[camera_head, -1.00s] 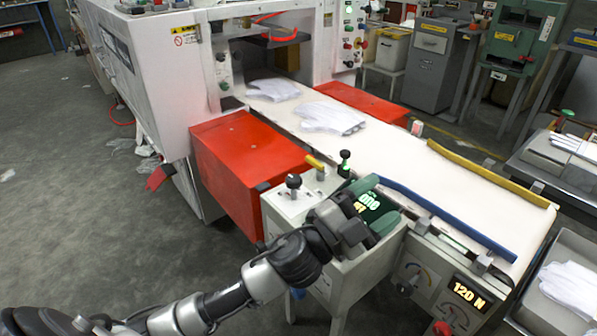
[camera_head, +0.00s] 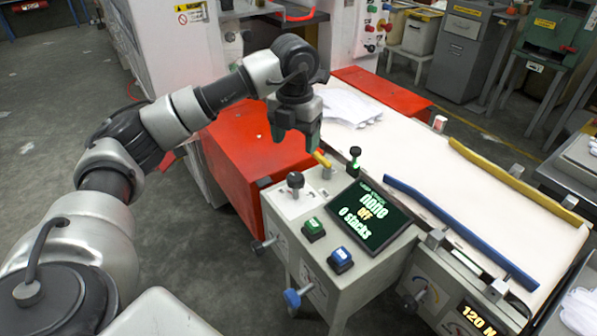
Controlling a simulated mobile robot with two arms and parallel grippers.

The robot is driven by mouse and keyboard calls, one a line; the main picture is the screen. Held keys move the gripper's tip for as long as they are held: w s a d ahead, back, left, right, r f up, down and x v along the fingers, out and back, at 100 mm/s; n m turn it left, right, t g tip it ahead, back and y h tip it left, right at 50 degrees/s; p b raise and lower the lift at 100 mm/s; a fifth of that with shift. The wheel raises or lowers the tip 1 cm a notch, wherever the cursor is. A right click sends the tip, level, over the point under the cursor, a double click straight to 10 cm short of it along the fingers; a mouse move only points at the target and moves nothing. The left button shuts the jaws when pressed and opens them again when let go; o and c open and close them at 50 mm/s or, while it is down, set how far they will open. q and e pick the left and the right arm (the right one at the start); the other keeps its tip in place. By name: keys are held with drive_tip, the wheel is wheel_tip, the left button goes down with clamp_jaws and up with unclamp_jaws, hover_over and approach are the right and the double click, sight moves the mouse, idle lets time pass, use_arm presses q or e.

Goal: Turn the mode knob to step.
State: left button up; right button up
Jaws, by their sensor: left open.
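My left gripper (camera_head: 296,139) points down over the back left of the grey control box (camera_head: 375,263). Its green fingers are apart, with nothing seen between them. The yellow lever (camera_head: 322,159) is just below its right finger; I cannot tell whether they touch. On the box top, a black knob (camera_head: 295,180) stands on a white plate, below the gripper in the picture. A black-and-green knob (camera_head: 355,154) stands behind the display (camera_head: 368,216), which reads "none", "OFF", "0 stacks". The front face bears a blue-handled knob (camera_head: 292,297) and a dark knob (camera_head: 262,244). No readable label marks the mode knob.
Green (camera_head: 313,229) and blue (camera_head: 340,260) buttons sit at the box's front. The white conveyor (camera_head: 455,185) lies to the right with blue (camera_head: 458,230) and yellow (camera_head: 520,181) rails.

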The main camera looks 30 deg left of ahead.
sight(295, 177)
use_arm(q)
wheel_tip(295, 177, down, 10)
drive_tip(key=shift+f+b, duration=0.25)
drive_tip(key=shift+b, duration=0.05)
use_arm(e)
drive_tip(key=shift+w+a+r, duration=0.1)
drive_tip(key=shift+w+r, duration=0.05)
drive_tip(key=shift+w, duration=0.35)
drive_tip(key=shift+w+a+r, duration=0.1)
drive_tip(key=shift+w+r, duration=0.05)
drive_tip(key=shift+w, duration=0.3)
use_arm(q)
drive_tip(key=c, duration=0.9)
drive_tip(key=shift+c, duration=0.2)
